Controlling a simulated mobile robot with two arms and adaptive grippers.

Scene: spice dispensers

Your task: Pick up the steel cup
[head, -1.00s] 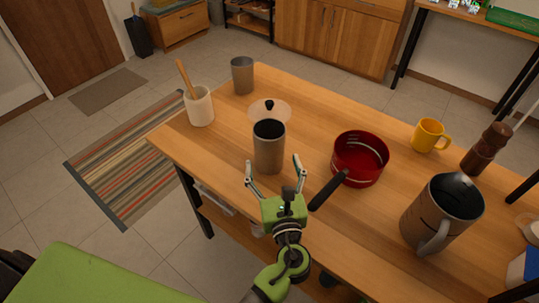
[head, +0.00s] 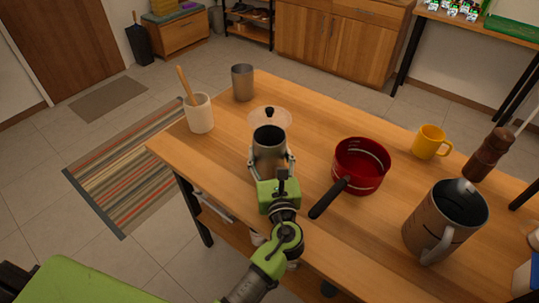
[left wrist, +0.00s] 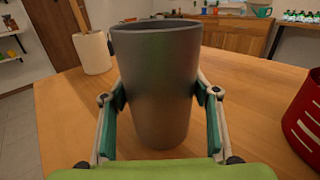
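The steel cup (head: 268,147), a tall grey tumbler, stands upright on the wooden table in the middle of the head view. It fills the centre of the left wrist view (left wrist: 156,85). My left gripper (head: 272,163) has one finger on each side of the cup. In the left wrist view, the fingertips of my left gripper (left wrist: 160,88) lean inward and appear to touch its sides. The cup's base seems to rest on the table; its lower front is hidden by the gripper in the head view. My right gripper is not in view.
A clear lid (head: 283,117) lies just behind the cup. A red saucepan (head: 362,178) is to its right, its handle pointing at my arm. A utensil crock (head: 200,115) and a smaller metal cup (head: 242,84) stand left. A large jug (head: 436,230) and yellow mug (head: 428,142) are right.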

